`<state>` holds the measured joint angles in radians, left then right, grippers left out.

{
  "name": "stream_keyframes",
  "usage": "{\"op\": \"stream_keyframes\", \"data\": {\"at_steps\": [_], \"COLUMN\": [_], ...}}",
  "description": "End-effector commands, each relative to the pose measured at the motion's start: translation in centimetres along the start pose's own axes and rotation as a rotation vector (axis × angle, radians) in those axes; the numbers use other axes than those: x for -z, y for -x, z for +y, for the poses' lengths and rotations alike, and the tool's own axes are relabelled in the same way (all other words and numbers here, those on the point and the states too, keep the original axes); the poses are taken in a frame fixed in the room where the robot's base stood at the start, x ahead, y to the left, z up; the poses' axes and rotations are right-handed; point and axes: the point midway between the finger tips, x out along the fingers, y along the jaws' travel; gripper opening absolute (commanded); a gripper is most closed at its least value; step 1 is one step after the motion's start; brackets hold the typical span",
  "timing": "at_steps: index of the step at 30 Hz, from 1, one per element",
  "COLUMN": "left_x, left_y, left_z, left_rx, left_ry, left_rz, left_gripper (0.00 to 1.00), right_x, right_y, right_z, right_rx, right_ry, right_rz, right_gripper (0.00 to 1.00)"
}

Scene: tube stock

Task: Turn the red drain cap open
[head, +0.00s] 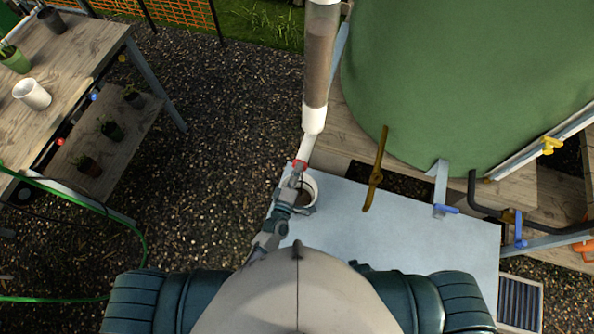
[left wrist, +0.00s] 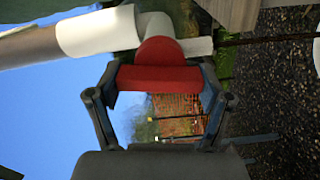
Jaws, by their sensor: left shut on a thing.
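The red drain cap (head: 300,165) sits at the lower end of a white pipe fitting (head: 314,121) under a clear tube (head: 320,50) with brown contents. My left gripper (head: 297,171) reaches up to the cap from below. In the left wrist view the red cap (left wrist: 160,79) lies between the two fingers of my left gripper (left wrist: 160,82), which are shut on it. A white cup-like container (head: 309,190) with dark contents stands just below the cap, partly hidden by my left gripper. My right gripper is not in view.
A big green tank (head: 460,80) stands at the right on a wooden stand. A pale metal tabletop (head: 400,222) lies in front of it. A wooden bench (head: 70,60) with pots is at the left.

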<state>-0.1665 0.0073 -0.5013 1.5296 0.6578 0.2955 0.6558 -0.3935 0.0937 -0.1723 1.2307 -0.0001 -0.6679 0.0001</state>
Motion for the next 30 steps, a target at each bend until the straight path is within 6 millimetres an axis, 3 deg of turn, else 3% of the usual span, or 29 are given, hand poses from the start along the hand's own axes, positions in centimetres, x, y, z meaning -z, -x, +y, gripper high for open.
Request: {"op": "stream_keyframes", "data": {"at_steps": [2, 3, 5, 15, 19, 30], "left_x": [0.1, 0.1, 0.1, 0.0, -0.1, 0.0], "left_y": [0.2, 0.2, 0.2, 0.1, 1.0, 8.7], "left_z": [-0.4, -0.4, -0.4, -0.2, -0.2, -0.3], "left_rx": [0.008, 0.008, 0.008, 0.004, 0.005, 0.007], "left_ry": [-0.002, -0.002, -0.002, -0.003, -0.002, -0.002], "left_rz": [-0.001, -0.001, -0.001, 0.0, -0.001, -0.002], "left_gripper": [0.44, 0.84, 0.99, 1.0, 1.0, 1.0], "right_x": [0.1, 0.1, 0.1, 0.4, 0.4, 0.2], "right_y": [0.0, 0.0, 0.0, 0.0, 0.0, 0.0], "right_z": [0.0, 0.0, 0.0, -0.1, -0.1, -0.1], "right_rx": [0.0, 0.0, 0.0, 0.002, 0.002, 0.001], "right_ry": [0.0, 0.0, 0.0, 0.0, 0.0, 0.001], "right_rz": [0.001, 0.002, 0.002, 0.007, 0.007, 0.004], "right_gripper": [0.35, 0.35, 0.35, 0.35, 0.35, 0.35]}}
